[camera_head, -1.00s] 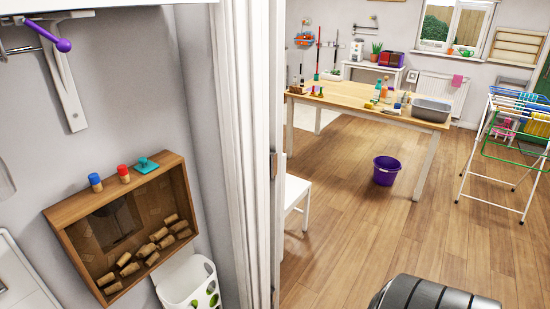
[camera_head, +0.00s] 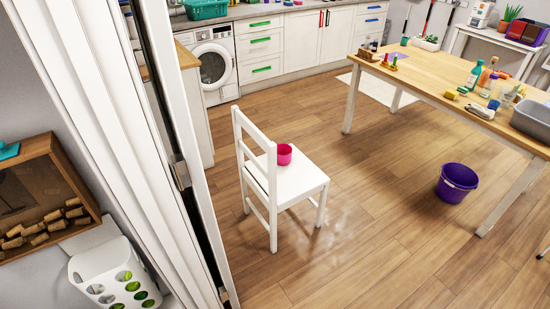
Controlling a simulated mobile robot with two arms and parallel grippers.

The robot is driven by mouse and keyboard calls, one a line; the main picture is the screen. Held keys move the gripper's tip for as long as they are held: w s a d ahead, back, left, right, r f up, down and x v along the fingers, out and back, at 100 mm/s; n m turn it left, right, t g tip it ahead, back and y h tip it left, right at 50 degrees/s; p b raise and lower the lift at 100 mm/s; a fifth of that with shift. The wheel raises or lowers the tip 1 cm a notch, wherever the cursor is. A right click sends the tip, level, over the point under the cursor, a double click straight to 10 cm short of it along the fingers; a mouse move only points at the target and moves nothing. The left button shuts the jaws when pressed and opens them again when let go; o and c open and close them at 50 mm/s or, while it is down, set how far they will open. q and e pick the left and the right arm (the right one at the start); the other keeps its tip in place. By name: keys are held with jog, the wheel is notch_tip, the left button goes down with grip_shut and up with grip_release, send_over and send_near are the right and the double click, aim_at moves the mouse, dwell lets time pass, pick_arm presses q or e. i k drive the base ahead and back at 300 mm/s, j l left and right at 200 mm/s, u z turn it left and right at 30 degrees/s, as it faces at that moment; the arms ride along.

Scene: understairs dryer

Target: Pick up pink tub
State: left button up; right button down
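A small pink tub (camera_head: 285,154) stands upright on the seat of a white chair (camera_head: 300,181) in the middle of the head view. The chair's backrest is on its left side, and the tub is close to it. No gripper shows in the head view, so neither gripper's place relative to the tub can be seen.
A white door frame (camera_head: 122,150) stands at the left, before the chair. A wooden table (camera_head: 440,88) with bottles is at the right, with a purple bucket (camera_head: 456,183) by its leg. A washing machine (camera_head: 212,62) is at the back. Floor right of the chair is clear.

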aim_at(284, 150)
jog(key=i+l+z, duration=0.1)
jog(key=l, duration=0.35)
jog(key=i+l+u, duration=0.35)
jog(key=i, duration=0.25)
jog(key=i+l+u, duration=0.4)
jog(key=i+l, duration=0.15)
jog(key=i+l+u, duration=0.35)
jog(key=i+l, duration=0.15)
jog(key=l, duration=0.25)
